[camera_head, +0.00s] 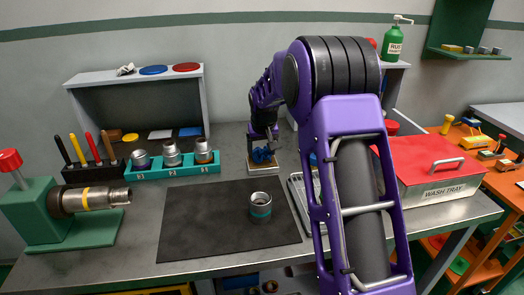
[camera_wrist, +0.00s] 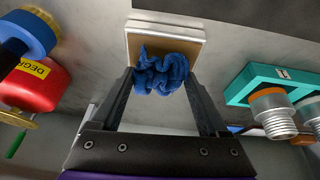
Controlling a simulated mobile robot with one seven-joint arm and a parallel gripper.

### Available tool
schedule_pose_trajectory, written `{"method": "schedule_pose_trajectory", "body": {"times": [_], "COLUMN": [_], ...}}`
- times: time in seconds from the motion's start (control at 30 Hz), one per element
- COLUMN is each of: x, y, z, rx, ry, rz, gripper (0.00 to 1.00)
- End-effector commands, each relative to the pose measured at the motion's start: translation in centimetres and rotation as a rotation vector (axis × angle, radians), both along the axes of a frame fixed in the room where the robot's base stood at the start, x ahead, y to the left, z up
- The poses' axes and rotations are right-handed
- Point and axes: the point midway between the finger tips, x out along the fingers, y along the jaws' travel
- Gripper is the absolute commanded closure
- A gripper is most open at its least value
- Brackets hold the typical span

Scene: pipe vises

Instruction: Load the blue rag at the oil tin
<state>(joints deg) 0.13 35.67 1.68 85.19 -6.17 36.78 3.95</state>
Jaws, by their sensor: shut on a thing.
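The crumpled blue rag (camera_head: 262,155) is between the fingers of my gripper (camera_head: 264,142), which is shut on it. In the wrist view the rag (camera_wrist: 160,72) bulges between the two dark fingertips (camera_wrist: 160,82). A shallow square tin with a pale rim and brown inside (camera_head: 262,168), which seems to be the oil tin, sits on the bench right at the rag. It also shows in the wrist view (camera_wrist: 190,32), partly hidden by the rag. The rag overlaps the tin in both views; I cannot tell whether it touches it.
A teal rack (camera_head: 172,172) with several metal fittings stands left of the tin. A dark mat (camera_head: 200,220) carries one fitting (camera_head: 260,205). A red-lidded wash tray (camera_head: 440,185) stands right. A red degreaser can (camera_wrist: 32,85) is near my gripper.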

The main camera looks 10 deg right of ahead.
Motion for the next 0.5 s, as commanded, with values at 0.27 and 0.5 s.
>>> {"method": "schedule_pose_trajectory", "body": {"times": [0.27, 0.5], "x": [0.0, 0.0], "y": [0.0, 0.01], "z": [-0.17, -0.49], "rx": [0.0, 0.0], "ry": [0.0, 0.0], "rz": [0.0, 0.0], "gripper": [0.67, 0.67]}}
